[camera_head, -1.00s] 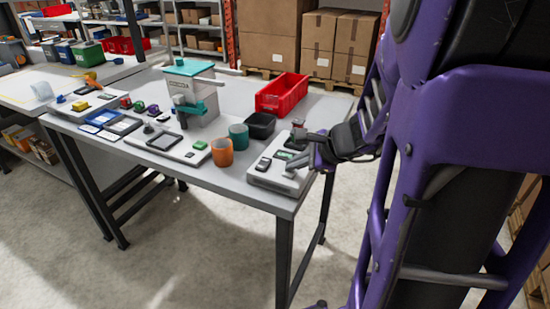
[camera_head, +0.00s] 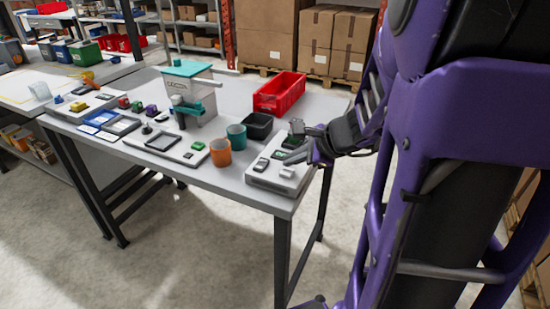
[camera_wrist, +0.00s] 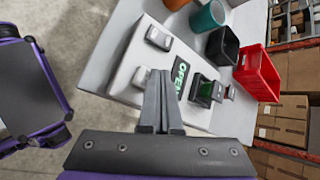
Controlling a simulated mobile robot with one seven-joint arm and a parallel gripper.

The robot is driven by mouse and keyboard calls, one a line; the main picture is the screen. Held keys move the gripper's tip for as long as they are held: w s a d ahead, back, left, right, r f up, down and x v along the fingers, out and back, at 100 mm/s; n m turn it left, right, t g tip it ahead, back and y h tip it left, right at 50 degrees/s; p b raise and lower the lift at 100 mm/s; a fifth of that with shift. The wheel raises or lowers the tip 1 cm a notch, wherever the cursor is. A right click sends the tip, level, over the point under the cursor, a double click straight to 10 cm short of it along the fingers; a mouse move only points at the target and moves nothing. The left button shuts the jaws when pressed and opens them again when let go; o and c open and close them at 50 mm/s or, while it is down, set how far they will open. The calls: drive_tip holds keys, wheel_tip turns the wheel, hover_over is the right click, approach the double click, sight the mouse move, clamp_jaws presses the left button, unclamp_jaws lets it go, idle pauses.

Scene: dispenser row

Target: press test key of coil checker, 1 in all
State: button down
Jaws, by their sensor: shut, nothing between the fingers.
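The coil checker (camera_head: 268,182) is a pale slanted box at the table's right end. It bears two grey keys, one on the left (camera_head: 262,164) and one nearer the gripper (camera_head: 287,172). In the wrist view its dark display (camera_wrist: 180,78) reads "OPEN" in green. Beside the display a dark holder with a green block (camera_wrist: 204,90) and a grey piece (camera_wrist: 230,93) show. My gripper (camera_head: 288,160) is shut and empty, just above the checker. In the wrist view its fingertips (camera_wrist: 160,72) lie between the nearer key (camera_wrist: 140,76) and the display; contact cannot be told.
Behind the checker stand a black bin (camera_head: 258,126), a red bin (camera_head: 280,93), a teal cup (camera_head: 237,137) and an orange cup (camera_head: 221,152). A flat device with a dark panel (camera_head: 162,141) and a teal-topped dispenser (camera_head: 190,95) stand farther left.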

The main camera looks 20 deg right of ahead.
sight(292, 173)
wheel_tip(292, 173, up, 5)
drive_tip(key=p, duration=0.4)
drive_tip(key=shift+r, duration=0.1)
idle(0.8)
